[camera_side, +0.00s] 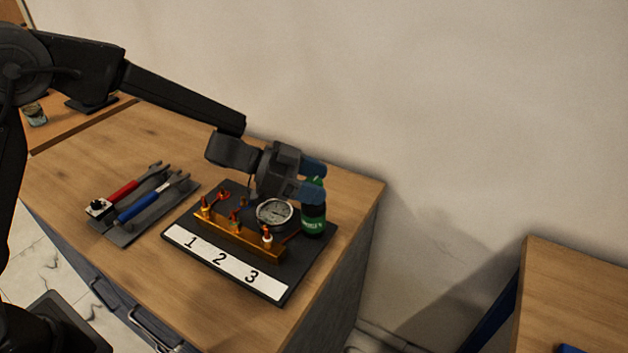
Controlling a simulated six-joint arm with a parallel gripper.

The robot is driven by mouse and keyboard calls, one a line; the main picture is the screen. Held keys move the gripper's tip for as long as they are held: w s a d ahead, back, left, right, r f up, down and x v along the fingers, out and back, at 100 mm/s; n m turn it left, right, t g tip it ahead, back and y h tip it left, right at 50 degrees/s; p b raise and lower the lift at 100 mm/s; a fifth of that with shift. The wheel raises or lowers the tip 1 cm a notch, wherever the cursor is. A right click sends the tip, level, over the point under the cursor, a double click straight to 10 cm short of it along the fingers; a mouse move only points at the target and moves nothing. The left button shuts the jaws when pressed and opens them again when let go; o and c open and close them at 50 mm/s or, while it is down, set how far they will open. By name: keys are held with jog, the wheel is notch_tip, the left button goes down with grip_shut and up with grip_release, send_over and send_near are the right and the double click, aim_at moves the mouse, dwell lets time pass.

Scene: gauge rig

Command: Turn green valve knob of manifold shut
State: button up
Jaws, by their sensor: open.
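The brass-coloured manifold (238,238) stands on a dark board behind a white strip marked 1, 2, 3. Small red and orange fittings rise from it, and a round gauge (274,212) sits just behind it. A dark cylinder with a green label (313,224) stands at the board's right side. My gripper (312,180) has blue fingers and is open, above this cylinder. A patch of green shows between the fingers; I cannot tell whether it is the cylinder's top or a knob, or whether the fingers touch it.
A dark tray (128,233) with red-handled and blue-handled tools lies left of the board on the wooden cabinet top (90,160). A wall (450,100) rises behind. Another wooden surface (575,300) is at far right, across a gap.

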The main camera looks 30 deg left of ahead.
jog(key=c, duration=0.9)
jog(key=shift+m+g, duration=0.3)
jog(key=m+g+h, duration=0.1)
jog(key=m+g, duration=0.2)
jog(key=shift+g, duration=0.4)
jog(key=m+g, duration=0.4)
jog(key=m+g+y, duration=0.1)
jog(key=m+g, duration=0.3)
jog(key=shift+g+y, duration=0.4)
jog(key=shift+s+m+g+y, duration=0.1)
jog(key=shift+m+g+y, duration=0.9)
jog(key=shift+m+g, duration=0.45)
jog(key=shift+m, duration=0.25)
